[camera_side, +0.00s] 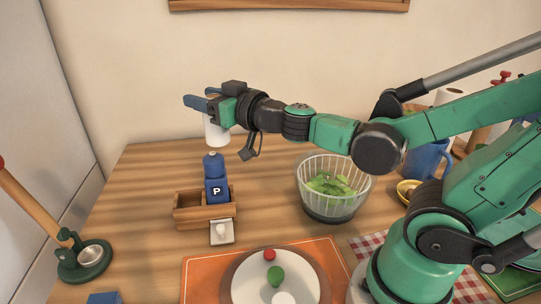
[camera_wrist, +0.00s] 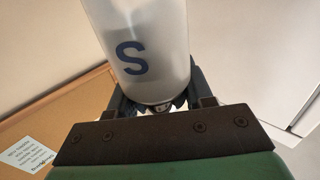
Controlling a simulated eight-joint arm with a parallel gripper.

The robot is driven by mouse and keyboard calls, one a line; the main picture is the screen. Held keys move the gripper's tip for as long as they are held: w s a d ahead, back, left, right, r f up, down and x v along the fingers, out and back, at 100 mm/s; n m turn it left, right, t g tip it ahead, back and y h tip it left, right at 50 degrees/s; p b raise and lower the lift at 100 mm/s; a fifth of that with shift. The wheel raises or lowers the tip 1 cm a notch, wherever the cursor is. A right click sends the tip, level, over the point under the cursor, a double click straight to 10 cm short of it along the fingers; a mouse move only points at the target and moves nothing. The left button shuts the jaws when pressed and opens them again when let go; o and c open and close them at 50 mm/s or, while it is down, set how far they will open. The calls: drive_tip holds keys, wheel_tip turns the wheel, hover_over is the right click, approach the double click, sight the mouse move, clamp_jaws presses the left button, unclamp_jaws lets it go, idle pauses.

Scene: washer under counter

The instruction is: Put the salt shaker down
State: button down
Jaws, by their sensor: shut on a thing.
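The salt shaker (camera_side: 215,130) is a white, translucent cylinder. My gripper (camera_side: 198,103) is shut on it and holds it in the air above and behind the wooden caddy (camera_side: 188,221). In the wrist view the salt shaker (camera_wrist: 143,45) shows a dark blue letter S, with the gripper fingers around its lower part in the picture. The blue pepper shaker (camera_side: 216,185), marked P, stands upright in the right part of the caddy. The caddy's left part looks empty.
A small white item (camera_side: 221,233) lies before the caddy. A green stand (camera_side: 85,262) is at left.

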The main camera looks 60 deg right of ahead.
drive_tip(key=w+a+r+m+g+h, duration=0.2)
drive_tip(key=w+m+g+h, duration=0.4)
drive_tip(key=m+h, duration=0.4)
drive_tip(key=g+h, duration=0.1)
drive_tip(key=h, duration=0.3)
drive_tip(key=shift+w+r, duration=0.3)
drive_tip(key=shift+r, duration=0.1)
drive_tip(key=shift+d, duration=0.1)
wheel_tip(320, 180, down, 20)
drive_tip(key=shift+r, duration=0.2)
drive_tip(key=shift+f, duration=0.15)
drive_tip(key=shift+c, duration=1.7)
unclamp_jaws()
